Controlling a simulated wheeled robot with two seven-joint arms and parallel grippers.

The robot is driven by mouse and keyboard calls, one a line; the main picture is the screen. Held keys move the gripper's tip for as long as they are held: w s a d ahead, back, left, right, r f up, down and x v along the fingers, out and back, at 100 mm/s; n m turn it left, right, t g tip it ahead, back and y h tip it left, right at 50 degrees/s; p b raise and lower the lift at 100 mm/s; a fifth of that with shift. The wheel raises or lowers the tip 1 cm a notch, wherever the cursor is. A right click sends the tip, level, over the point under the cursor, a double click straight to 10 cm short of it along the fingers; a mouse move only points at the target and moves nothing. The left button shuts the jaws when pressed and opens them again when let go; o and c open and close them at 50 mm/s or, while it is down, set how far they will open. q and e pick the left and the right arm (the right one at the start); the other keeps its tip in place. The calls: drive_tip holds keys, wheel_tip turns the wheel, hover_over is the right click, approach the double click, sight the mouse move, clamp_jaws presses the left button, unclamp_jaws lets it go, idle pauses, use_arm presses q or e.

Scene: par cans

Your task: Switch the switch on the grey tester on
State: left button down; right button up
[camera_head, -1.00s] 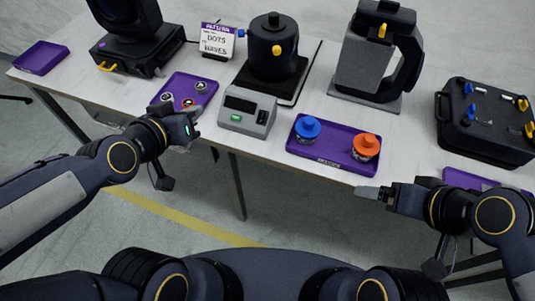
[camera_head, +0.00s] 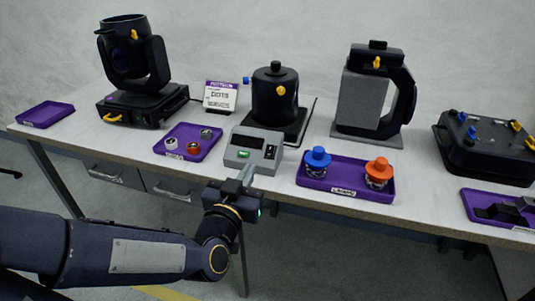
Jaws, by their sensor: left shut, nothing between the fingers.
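The grey tester (camera_head: 243,159) stands near the front edge of the table, left of the middle. Its sloped top has a dark display (camera_head: 247,141), a lit green patch (camera_head: 243,154) and a dark switch (camera_head: 270,152) at the right side. I cannot tell the switch's position at this size. My left gripper (camera_head: 247,171) is shut and empty, just in front of the tester's lower front, fingers pointing up at it. I cannot tell whether the fingertips touch the tester. My right gripper is out of view.
A purple tray with small round parts (camera_head: 168,154) lies left of the tester. A purple tray with a blue and an orange knob (camera_head: 345,188) lies right. Behind stand a black can (camera_head: 273,97), a sign (camera_head: 221,96) and a moving-head lamp (camera_head: 133,65).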

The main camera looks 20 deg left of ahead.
use_arm(q)
drive_tip(key=shift+w, duration=0.1)
drive_tip(key=b, duration=0.1)
hover_over(265, 165)
drive_tip(key=shift+s+f, duration=0.2)
drive_tip(key=shift+f, duration=0.3)
drive_tip(key=shift+s+f, duration=0.15)
drive_tip(key=shift+f, duration=0.35)
drive_tip(key=shift+w+f, duration=0.25)
drive_tip(key=shift+w, duration=0.05)
